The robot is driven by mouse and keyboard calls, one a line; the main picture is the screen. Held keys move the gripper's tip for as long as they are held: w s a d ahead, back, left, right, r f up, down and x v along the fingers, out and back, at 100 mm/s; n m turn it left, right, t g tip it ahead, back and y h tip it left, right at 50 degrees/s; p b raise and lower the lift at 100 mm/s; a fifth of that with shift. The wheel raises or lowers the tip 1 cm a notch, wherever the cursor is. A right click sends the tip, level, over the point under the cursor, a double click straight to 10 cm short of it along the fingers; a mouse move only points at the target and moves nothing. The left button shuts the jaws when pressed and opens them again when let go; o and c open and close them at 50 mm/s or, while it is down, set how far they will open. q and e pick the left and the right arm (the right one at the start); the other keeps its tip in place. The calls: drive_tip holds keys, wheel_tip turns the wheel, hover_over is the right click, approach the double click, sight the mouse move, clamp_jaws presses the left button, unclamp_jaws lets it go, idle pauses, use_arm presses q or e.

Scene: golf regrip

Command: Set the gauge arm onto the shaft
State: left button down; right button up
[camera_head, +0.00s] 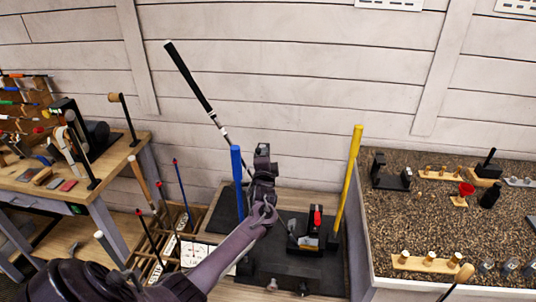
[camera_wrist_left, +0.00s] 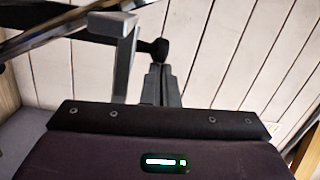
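The golf club shaft (camera_head: 221,126), with its black grip (camera_head: 187,75) up and to the left, slants down behind the blue post (camera_head: 237,180). My left gripper (camera_head: 262,172) is raised over the dark bench mat, just right of the blue post. In the left wrist view its two fingers (camera_wrist_left: 161,74) are close together, with their tips at a black round knob (camera_wrist_left: 160,48). The knob appears to belong to the gauge arm, beside a grey bracket (camera_wrist_left: 121,55). The exact grip contact is hard to see. My right gripper is not in view.
A black fixture with a red part (camera_head: 317,217) stands on the mat (camera_head: 290,265), left of a yellow post (camera_head: 347,185). A gravel-topped table (camera_head: 420,215) with small parts is at right. A tool bench (camera_head: 75,195) and a bin of clubs (camera_head: 160,215) are at left.

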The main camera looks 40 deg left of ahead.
use_arm(q)
drive_tip(key=shift+s+a+f+y, duration=0.15)
drive_tip(key=shift+s+a+y, duration=0.2)
drive_tip(key=shift+a, duration=0.25)
wheel_tip(320, 180, up, 20)
drive_tip(key=d+b, duration=0.1)
drive_tip(key=b, duration=0.3)
drive_tip(key=shift+w, duration=0.35)
drive_tip(key=shift+d, duration=0.1)
